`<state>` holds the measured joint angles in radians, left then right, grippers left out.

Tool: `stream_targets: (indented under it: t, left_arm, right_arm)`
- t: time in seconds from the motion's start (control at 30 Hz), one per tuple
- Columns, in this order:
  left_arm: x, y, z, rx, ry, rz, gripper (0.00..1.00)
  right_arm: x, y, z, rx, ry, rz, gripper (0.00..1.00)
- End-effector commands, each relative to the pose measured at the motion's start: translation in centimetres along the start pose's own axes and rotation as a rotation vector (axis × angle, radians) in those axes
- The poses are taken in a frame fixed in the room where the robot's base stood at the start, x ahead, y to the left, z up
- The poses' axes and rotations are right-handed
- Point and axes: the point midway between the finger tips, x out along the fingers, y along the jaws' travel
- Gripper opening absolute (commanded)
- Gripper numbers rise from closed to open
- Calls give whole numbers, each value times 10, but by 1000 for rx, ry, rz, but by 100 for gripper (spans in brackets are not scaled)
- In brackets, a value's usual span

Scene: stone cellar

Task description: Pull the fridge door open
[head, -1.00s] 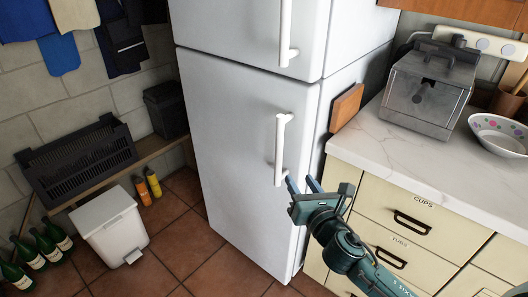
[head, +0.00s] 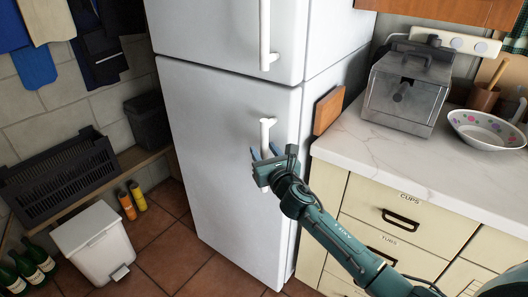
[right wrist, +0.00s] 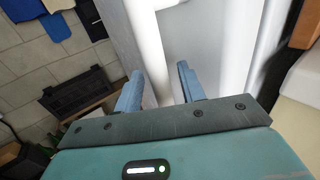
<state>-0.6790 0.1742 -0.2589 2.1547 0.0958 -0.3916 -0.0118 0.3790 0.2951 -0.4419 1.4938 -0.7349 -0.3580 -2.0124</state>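The white fridge (head: 215,130) stands upright with its upper door (head: 225,35) and lower door (head: 215,170) both shut. The lower door has a white vertical bar handle (head: 267,135). My right gripper (head: 264,152) is at this handle, its two blue fingers pointing at the door and spread apart. In the right wrist view, the open fingers (right wrist: 160,78) have a bright white upright bar, apparently the handle (right wrist: 150,40), between them. They are not closed on it. The lower part of the handle is partly hidden by my gripper. My left gripper is not in view.
To the right stands a cream drawer counter (head: 365,215) with a marble top, a metal appliance (head: 405,90) and a bowl (head: 487,128). A white bin (head: 93,245), bottles (head: 35,258) and a black crate (head: 60,175) are at left. Tiled floor before the fridge is clear.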

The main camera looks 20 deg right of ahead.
Motion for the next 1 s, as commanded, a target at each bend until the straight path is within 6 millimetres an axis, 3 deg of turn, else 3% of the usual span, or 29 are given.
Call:
stream_targets:
  t: [0.37, 0.87, 1.0]
  left_arm:
    - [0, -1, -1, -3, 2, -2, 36]
    - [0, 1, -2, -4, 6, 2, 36]
    - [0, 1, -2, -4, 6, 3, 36]
  right_arm:
    - [7, 0, 0, 0, 0, 0, 40]
    - [7, 0, 0, 0, 0, 0, 0]
    - [7, 0, 0, 0, 0, 0, 0]
